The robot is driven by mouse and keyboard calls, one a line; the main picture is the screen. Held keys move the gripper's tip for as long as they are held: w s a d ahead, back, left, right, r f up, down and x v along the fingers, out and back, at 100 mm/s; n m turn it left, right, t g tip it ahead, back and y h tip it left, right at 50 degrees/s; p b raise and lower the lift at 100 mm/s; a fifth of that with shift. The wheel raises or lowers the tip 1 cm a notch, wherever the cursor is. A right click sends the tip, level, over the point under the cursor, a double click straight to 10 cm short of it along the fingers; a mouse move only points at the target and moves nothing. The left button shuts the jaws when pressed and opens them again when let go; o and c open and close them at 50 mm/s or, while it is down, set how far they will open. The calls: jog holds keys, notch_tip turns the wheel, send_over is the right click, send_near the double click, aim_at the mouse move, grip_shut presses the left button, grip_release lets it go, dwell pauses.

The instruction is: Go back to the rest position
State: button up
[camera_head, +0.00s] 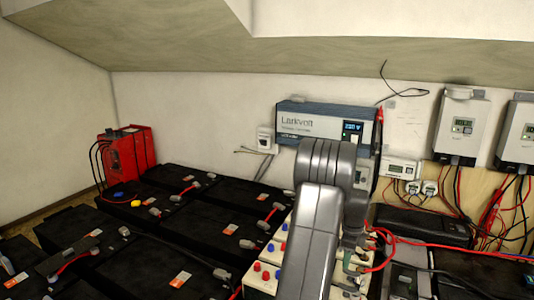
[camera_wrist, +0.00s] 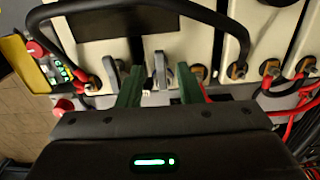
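In the wrist view my gripper (camera_wrist: 160,88) has two green fingers standing apart, with a gap between them. I see nothing clamped in the gap. Grey and white upright tabs (camera_wrist: 160,70) show between and beyond the fingertips, in front of cream-coloured casings (camera_wrist: 120,25); whether the fingers touch any of them I cannot tell.
Black batteries (camera_head: 150,240) with cables fill the left and front. A red unit (camera_head: 126,155) stands behind them. A blue Larkvolt box (camera_head: 310,120) and grey wall units (camera_head: 460,125) hang at the back. Red and black cables (camera_head: 490,215) run on the right; a black cable (camera_wrist: 215,15) arches close beyond my gripper.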

notch_tip(320, 180, up, 10)
notch_tip(320, 180, down, 14)
jog(key=shift+f, duration=0.1)
jog(key=shift+s+a+r+n+p, duration=0.15)
jog(key=shift+n+p, duration=0.2)
jog(key=shift+n, duration=0.25)
jog(key=shift+s+d+r+n+p, duration=0.1)
jog(key=shift+n+p, duration=0.25)
jog(key=shift+n, duration=0.25)
jog(key=shift+s+f+n+p, duration=0.15)
jog(key=shift+n+p, duration=0.2)
jog(key=shift+n, duration=0.45)
jog(key=shift+s+n+p, duration=0.1)
jog(key=shift+n+p, duration=0.2)
jog(key=shift+n, duration=0.5)
jog(key=shift+a, duration=0.1)
